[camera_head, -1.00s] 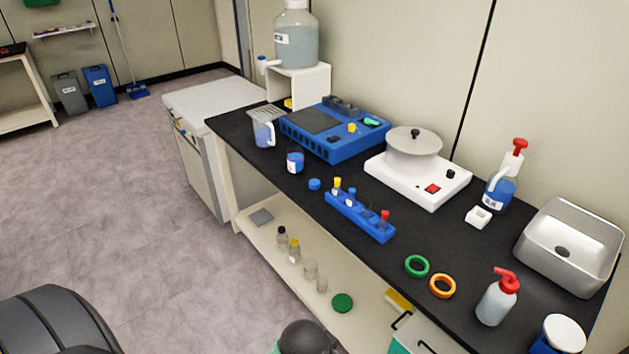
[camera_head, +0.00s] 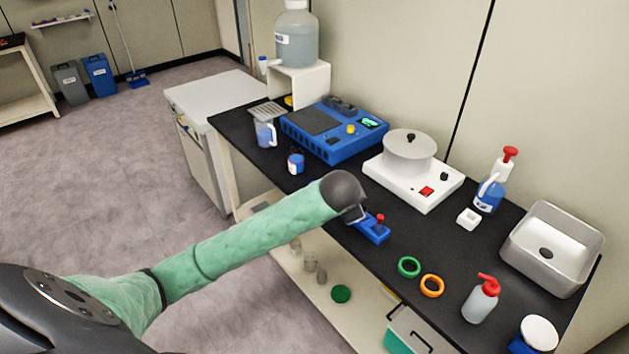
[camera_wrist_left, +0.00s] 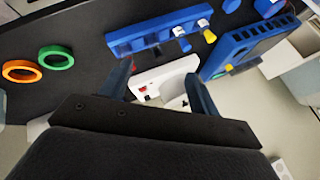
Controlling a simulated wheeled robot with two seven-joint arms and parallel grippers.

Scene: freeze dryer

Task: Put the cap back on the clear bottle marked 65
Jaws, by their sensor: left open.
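A small bottle with a blue body or contents and a white label (camera_head: 296,163) stands on the black bench; I cannot read its number. A blue cap lies near it, hidden behind my left arm in the head view; in the left wrist view the blue cap (camera_wrist_left: 231,5) shows at the top edge, beside the partly cut-off bottle (camera_wrist_left: 268,8). My left gripper (camera_head: 357,214) is over the bench near the blue rack (camera_head: 374,231). In the left wrist view its fingers (camera_wrist_left: 160,82) are apart and empty. My right gripper is not in view.
A hotplate with a pot (camera_head: 410,155) and a blue instrument (camera_head: 335,130) stand behind the rack. Green (camera_head: 409,267) and orange (camera_head: 432,286) rings, a red-topped bottle (camera_head: 481,299) and a metal sink (camera_head: 552,248) are to the right. A jug (camera_head: 264,134) stands left.

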